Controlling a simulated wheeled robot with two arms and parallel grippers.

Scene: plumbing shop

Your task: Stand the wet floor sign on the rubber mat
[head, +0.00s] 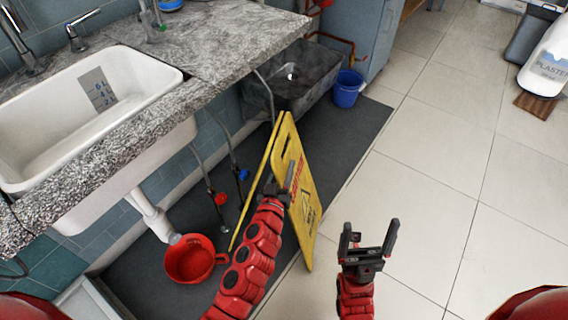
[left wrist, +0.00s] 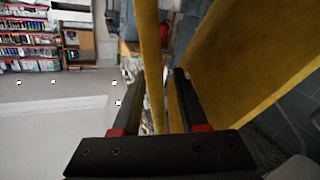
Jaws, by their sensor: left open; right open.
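The yellow wet floor sign (head: 301,185) is upright with its two panels spread, at the dark rubber mat (head: 345,125). Its near lower corner appears over the mat's right edge; I cannot tell whether it touches down. My left gripper (head: 281,184) is at the sign, partly hidden against it. In the left wrist view the open fingers (left wrist: 158,95) have one yellow panel (left wrist: 150,50) between them, not clamped. The other panel (left wrist: 245,60) is to the right. My right gripper (head: 368,238) is open and empty over the pale tiles, right of the sign.
A red bucket (head: 190,262) is on the mat under the sink (head: 95,105), left of the sign. A blue bucket (head: 347,88) and a dark trough (head: 292,78) are behind. The stone counter (head: 215,40) overhangs the left.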

